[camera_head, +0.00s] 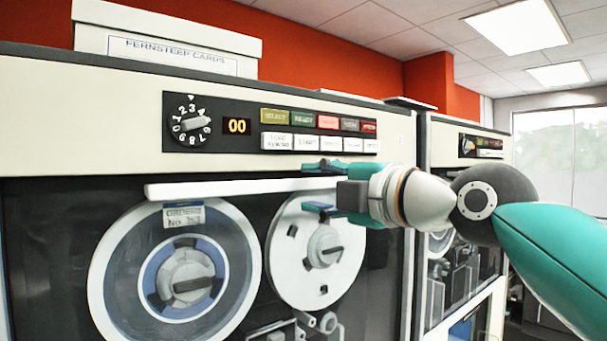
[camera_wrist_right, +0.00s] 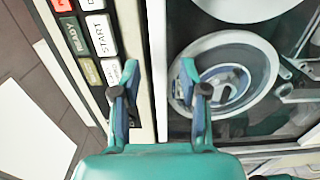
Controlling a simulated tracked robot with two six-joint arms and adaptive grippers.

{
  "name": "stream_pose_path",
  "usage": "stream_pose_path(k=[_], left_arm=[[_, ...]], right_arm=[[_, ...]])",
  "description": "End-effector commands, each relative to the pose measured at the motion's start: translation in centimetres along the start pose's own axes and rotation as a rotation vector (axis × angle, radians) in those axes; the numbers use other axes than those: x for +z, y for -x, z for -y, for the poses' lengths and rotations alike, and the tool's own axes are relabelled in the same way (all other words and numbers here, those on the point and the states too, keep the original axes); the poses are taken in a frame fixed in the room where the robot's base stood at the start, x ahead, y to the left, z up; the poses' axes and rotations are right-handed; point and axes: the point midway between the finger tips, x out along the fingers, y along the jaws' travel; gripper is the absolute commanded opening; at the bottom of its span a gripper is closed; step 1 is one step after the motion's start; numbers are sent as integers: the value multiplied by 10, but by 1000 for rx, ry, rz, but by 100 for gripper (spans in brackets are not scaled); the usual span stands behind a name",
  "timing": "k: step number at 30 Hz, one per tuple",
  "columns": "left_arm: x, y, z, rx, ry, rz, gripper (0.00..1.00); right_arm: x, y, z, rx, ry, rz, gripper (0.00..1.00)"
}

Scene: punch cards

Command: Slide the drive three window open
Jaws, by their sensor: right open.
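The near tape drive has a dark front window (camera_head: 50,250) with reels showing behind it. A long white bar (camera_head: 230,187) runs across the top of this window; it also shows upright in the right wrist view (camera_wrist_right: 156,30). My right gripper (camera_head: 320,188) reaches in from the right at the bar's right end. Its jaws are open, one finger above the bar and one below. In the wrist view the bar lies between the open fingers (camera_wrist_right: 159,65). I cannot tell whether either finger touches it. No number naming this drive is clear. My left gripper is out of view.
Above the bar is a control panel with a dial (camera_head: 190,121), a "00" display (camera_head: 237,126) and rows of buttons (camera_head: 318,132). A large reel (camera_head: 240,240) and a smaller white reel (camera_head: 285,265) sit below. A second drive (camera_head: 470,135) stands at right. A white box (camera_head: 165,45) is on top.

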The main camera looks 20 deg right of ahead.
Motion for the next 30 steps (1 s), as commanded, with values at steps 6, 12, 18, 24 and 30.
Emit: stream_pose_path(k=[6,12,18,24,30], left_arm=[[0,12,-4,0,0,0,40],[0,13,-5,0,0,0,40],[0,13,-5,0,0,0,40],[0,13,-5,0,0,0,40],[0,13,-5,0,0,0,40]], right_arm=[[1,-27,-2,0,-1,0,44],[0,-34,0,1,-1,0,44],[0,-34,0,1,-1,-1,44],[0,-34,0,1,-1,-1,12],[0,-34,0,-1,-1,-2,0]])
